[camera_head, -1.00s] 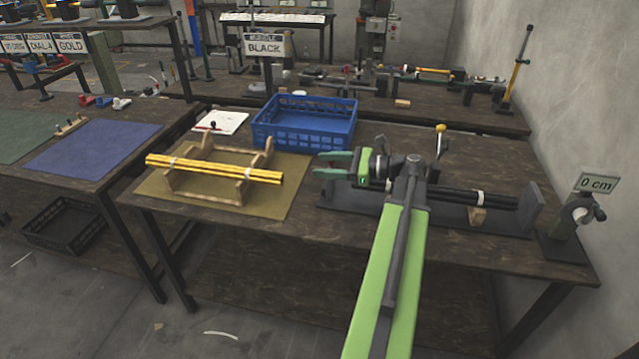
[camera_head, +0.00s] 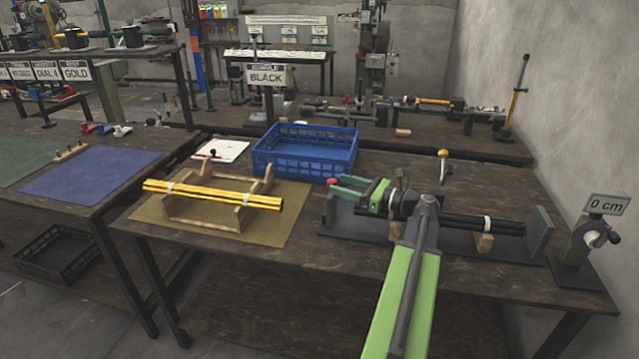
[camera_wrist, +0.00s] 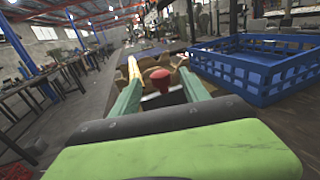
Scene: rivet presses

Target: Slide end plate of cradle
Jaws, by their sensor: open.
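The grey cradle (camera_head: 350,228) lies on the right part of the table, with black rods (camera_head: 465,219) along it. A grey upright end plate (camera_head: 538,232) stands at its right end, apart from the rods' right ends. My gripper (camera_head: 336,186) is open above the cradle's left end, its green fingers pointing left. A red knob (camera_head: 332,182) shows at the fingertips; in the wrist view the red knob (camera_wrist: 160,79) sits between the two fingers, which appear apart from it. What carries the knob is mostly hidden by my gripper.
A blue crate (camera_head: 305,168) stands behind and left of my gripper. A wooden rack (camera_head: 205,218) with yellow rods (camera_head: 213,195) is on an olive mat (camera_head: 285,226). A "0 cm" gauge (camera_head: 606,204) stands at the right. A yellow-topped post (camera_head: 443,157) stands behind my arm.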

